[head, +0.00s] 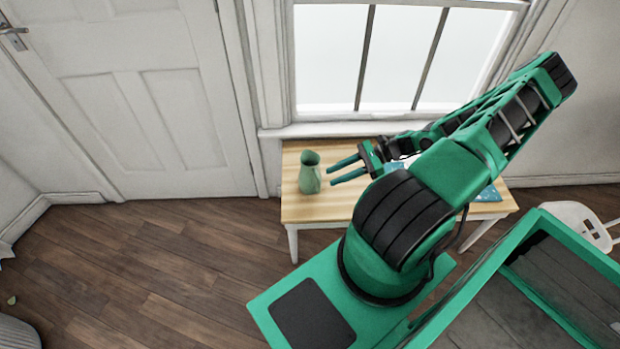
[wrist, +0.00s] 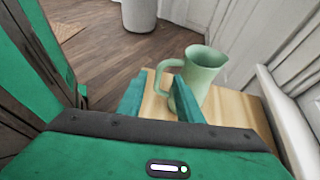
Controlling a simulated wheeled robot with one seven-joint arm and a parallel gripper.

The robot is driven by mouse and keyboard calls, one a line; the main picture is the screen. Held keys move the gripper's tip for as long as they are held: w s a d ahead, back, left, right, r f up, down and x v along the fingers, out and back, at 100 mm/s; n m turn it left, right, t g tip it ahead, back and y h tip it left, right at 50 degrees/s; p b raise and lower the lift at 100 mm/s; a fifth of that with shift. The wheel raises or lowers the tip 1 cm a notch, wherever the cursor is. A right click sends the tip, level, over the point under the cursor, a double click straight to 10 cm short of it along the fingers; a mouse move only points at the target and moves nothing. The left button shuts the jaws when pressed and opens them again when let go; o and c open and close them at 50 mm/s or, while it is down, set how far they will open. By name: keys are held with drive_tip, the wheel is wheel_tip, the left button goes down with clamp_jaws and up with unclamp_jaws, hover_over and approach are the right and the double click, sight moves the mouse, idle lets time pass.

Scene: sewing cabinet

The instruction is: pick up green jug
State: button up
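The green jug (head: 310,173) stands upright on the left part of the wooden table (head: 298,208) in the head view. In the wrist view the jug (wrist: 201,74) is just beyond the fingertips, with its handle turned to the left, toward the fingers. My gripper (head: 331,174) is to the right of the jug, pointing at it, with its two fingers spread and nothing between them. In the wrist view my gripper (wrist: 155,90) shows both fingers apart. The right finger overlaps the lower part of the handle in the picture; I cannot tell whether it touches.
A window (head: 400,55) with a sill is behind the table, and a white door (head: 130,95) is to the left. A blue item (head: 488,194) lies at the table's right end. A white chair (head: 580,225) stands to the right. The table around the jug is clear.

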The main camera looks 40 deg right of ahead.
sight(320, 181)
drive_tip(key=x, duration=0.5)
drive_tip(key=shift+w+d, duration=0.1)
drive_tip(key=shift+x, duration=3)
drive_tip(key=shift+f, duration=0.15)
clamp_jaws()
